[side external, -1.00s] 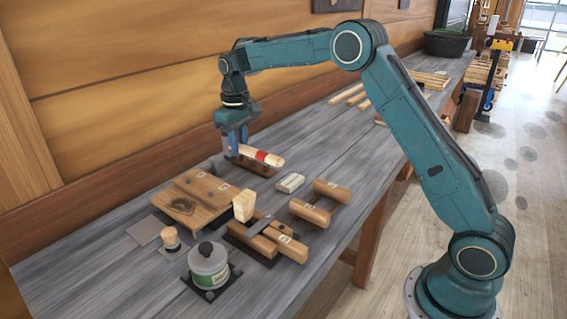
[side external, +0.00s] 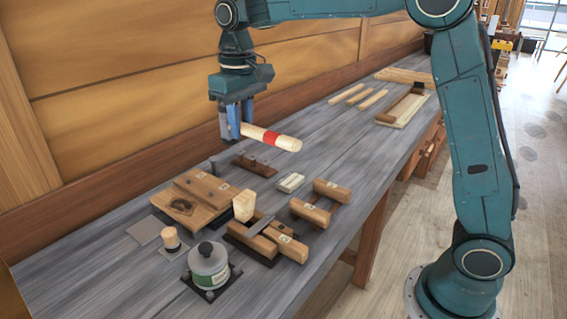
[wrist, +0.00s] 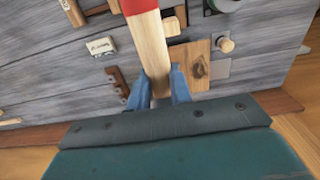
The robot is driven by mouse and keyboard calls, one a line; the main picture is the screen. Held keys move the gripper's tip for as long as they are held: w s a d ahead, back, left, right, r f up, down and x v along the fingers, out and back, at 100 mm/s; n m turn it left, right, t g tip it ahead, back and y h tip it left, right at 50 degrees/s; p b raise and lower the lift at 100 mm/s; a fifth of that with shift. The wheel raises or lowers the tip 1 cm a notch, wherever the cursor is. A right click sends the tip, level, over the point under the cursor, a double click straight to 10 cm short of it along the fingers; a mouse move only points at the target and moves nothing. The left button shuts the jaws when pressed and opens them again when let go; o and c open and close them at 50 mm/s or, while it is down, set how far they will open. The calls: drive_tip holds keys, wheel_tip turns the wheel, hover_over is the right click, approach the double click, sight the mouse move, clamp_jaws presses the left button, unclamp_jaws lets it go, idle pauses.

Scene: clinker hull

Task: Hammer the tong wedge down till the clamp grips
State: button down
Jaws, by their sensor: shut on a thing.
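My gripper (side external: 235,122) is shut on a round wooden club-like mallet with a red band (side external: 285,143), held level above the bench. In the wrist view the gripper (wrist: 160,88) holds its plain end (wrist: 149,45). A wooden tong clamp (side external: 292,247) lies at the front of the bench, with a dark metal piece (side external: 261,225) across it. A pale wooden wedge (side external: 243,206) stands upright at the clamp's left end; how deep it sits cannot be told. The mallet is well above and apart from both.
A dark rack (side external: 255,165) lies below the mallet. Around the clamp are a board with a dark patch (side external: 185,205), a lidded jar (side external: 208,265), a peg (side external: 170,238), a second clamp (side external: 312,212) and a pale block (side external: 291,182). The wooden wall stands behind.

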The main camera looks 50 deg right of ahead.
drive_tip(key=s+a+r, duration=0.2)
drive_tip(key=s+r, duration=0.1)
drive_tip(key=s, duration=0.2)
drive_tip(key=shift+s+a+r, duration=0.15)
drive_tip(key=shift+a+r, duration=0.05)
drive_tip(key=shift+r, duration=0.1)
drive_tip(key=shift+f, duration=0.15)
drive_tip(key=shift+f, duration=1.4)
idle(0.5)
idle(1.5)
